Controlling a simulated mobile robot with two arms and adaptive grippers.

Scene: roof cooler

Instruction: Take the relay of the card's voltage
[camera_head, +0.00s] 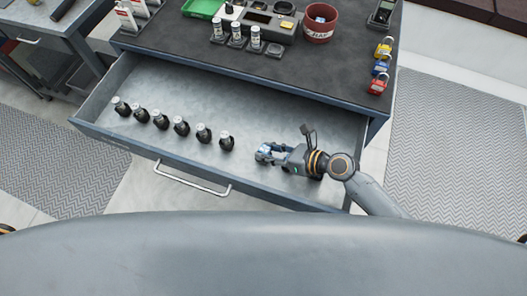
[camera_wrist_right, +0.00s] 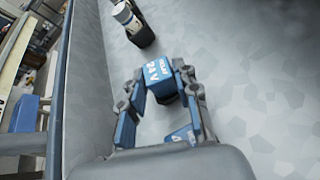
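A blue relay (camera_wrist_right: 160,80) with white lettering, seemingly "RELAY" and "24V", stands between the fingertips of my right gripper (camera_wrist_right: 166,92) in the wrist view. The fingers are spread to about its width. I cannot tell whether they press on it. A second blue piece with white marks (camera_wrist_right: 181,135) shows lower down, between the fingers and near the palm. In the head view my right gripper (camera_head: 265,152) is low in the open drawer, and blue shows at its tips. I cannot make out a card with a voltage. My left gripper is not in view.
The open drawer (camera_head: 190,85) holds a row of several dark pieces with pale tops, the nearest (camera_head: 226,141) left of my gripper. The worktop above carries a green tray (camera_head: 203,7), a red bin (camera_head: 320,24) and coloured padlocks (camera_head: 380,68). The drawer's right end is mostly bare.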

